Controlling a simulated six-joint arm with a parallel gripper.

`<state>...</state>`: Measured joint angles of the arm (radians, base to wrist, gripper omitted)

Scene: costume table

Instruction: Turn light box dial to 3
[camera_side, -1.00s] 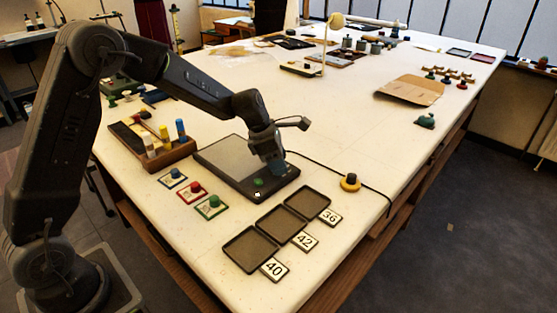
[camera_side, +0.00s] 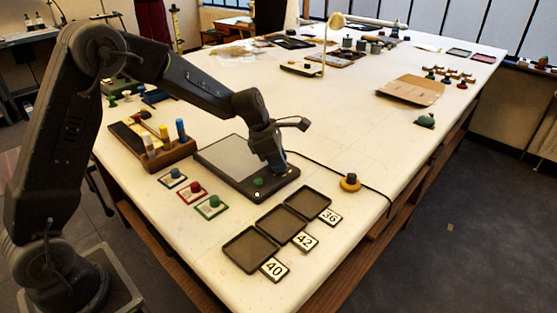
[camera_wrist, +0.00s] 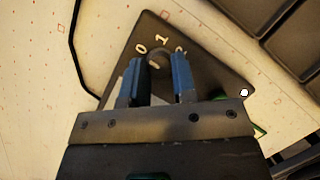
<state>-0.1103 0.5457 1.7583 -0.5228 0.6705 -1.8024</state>
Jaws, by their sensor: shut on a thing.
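The light box (camera_side: 226,162) is a dark flat box with a pale panel, lying on the table. My gripper (camera_side: 276,163) is over its far right corner. In the wrist view my gripper (camera_wrist: 158,75) has two blue-padded fingers shut on a dark round dial (camera_wrist: 154,58), one finger on each side. White marks 0, 1 and part of another numeral show around the dial on the box's dark face (camera_wrist: 205,70). The rest of the scale is hidden behind the fingers. A green knob (camera_side: 258,183) and a small white light (camera_side: 257,194) sit on the box's near edge.
Three dark trays (camera_side: 284,222) with cards 36, 42 and 40 lie in front of the box. A wooden caddy (camera_side: 172,153) and several coloured knobs on cards are to the left.

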